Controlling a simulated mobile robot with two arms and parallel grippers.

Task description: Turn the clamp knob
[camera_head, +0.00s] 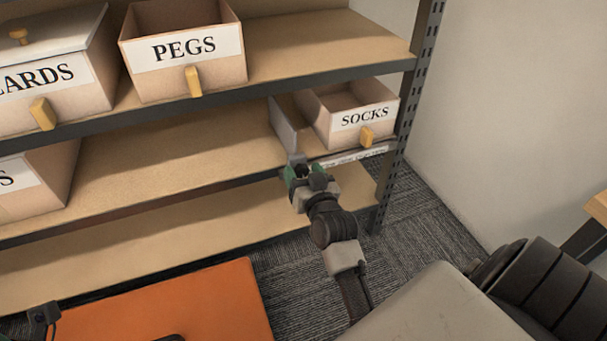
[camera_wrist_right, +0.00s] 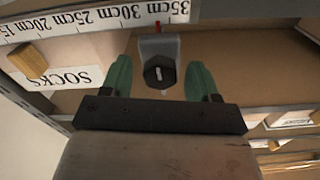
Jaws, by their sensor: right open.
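The clamp knob (camera_wrist_right: 160,72) is black and many-sided, with a pale mark on its face. It sits on a grey clamp bracket (camera_wrist_right: 158,46) at the shelf edge, by a ruler strip (camera_wrist_right: 85,18). My right gripper (camera_wrist_right: 160,80) is open, its green fingers spread to the left and right of the knob with gaps on both sides; I cannot tell how deep they reach. In the head view, my right gripper (camera_head: 303,173) is at the middle shelf's front edge and hides the knob. My left gripper does not show clearly.
The SOCKS bin (camera_head: 365,117) stands just right of and behind my right gripper. The PEGS bin (camera_head: 185,50) is on the shelf above. An upright post (camera_head: 408,110) bounds the shelf on the right. Shelf space left of the gripper is clear.

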